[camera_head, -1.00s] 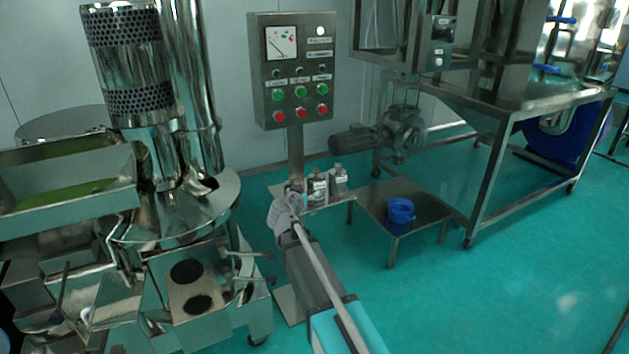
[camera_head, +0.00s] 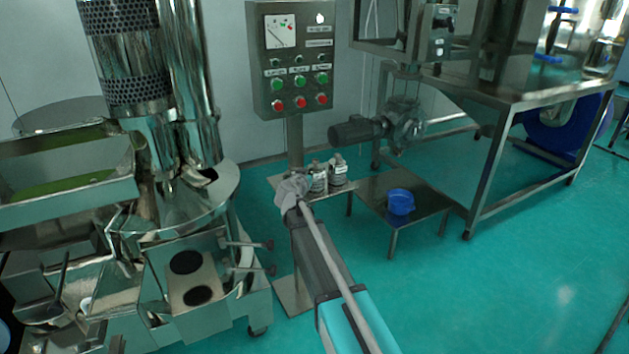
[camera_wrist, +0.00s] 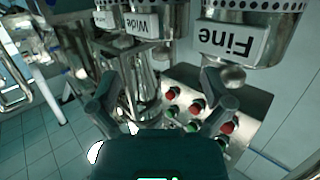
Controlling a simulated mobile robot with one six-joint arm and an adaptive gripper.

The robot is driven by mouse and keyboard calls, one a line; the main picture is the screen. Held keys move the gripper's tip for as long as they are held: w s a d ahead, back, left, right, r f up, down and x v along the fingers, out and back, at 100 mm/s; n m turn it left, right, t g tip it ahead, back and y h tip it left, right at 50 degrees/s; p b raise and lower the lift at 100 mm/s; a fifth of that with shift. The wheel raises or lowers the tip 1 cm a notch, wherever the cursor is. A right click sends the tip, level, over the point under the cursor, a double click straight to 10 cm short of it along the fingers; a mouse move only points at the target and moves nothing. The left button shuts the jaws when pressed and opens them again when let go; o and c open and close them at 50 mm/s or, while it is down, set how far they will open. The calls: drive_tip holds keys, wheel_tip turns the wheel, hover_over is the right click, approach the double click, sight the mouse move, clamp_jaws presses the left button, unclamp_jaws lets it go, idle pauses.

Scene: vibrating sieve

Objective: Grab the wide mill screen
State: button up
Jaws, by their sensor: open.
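The wide mill screen (camera_wrist: 146,24) is a shiny metal cylinder labelled "Wide", upside down near the top of the wrist view. A "Fine" screen (camera_wrist: 228,40) is right of it, and another labelled cylinder (camera_wrist: 104,19) is left. My gripper (camera_wrist: 163,97) has its two fingers spread apart, with nothing held between them. The wide screen lies beyond the fingers, apart from them. In the head view, my gripper (camera_head: 294,192) is just left of two small labelled cylinders (camera_head: 318,178); their labels are too small to read, and my gripper may hide another.
A control panel (camera_head: 295,60) on a post stands behind my gripper. A large mill machine (camera_head: 185,215) is at left. A low metal table (camera_head: 425,200) with a blue bowl (camera_head: 400,202) stands at right. Green floor (camera_head: 480,300) at front right is clear.

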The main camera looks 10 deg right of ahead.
sight(315, 166)
drive_tip(key=shift+x, duration=1.35)
drive_tip(key=shift+b+x, duration=0.7)
drive_tip(key=shift+x, duration=1.95)
drive_tip(key=shift+a, duration=0.1)
drive_tip(key=c, duration=1)
drive_tip(key=shift+o, duration=0.2)
drive_tip(key=shift+r, duration=0.2)
